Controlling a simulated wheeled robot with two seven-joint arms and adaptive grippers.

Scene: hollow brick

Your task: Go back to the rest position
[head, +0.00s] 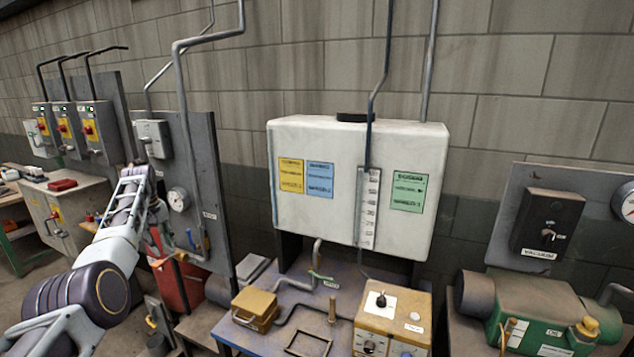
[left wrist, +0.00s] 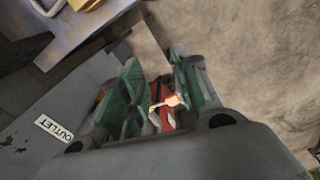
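My left arm reaches in from the lower left of the head view. In the left wrist view, the two green-padded fingers of the left gripper (left wrist: 160,88) stand apart. Red and orange-white parts show in the gap, seemingly beyond the fingers, and I see nothing clamped. My right gripper is in neither view.
A white tank (head: 345,260) stands on a blue-edged bench at the centre. Below the left panel is a red unit (head: 178,283). A green pump (head: 545,312) is at the right. An OUTLET label (left wrist: 54,129) is close to the gripper in the wrist view.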

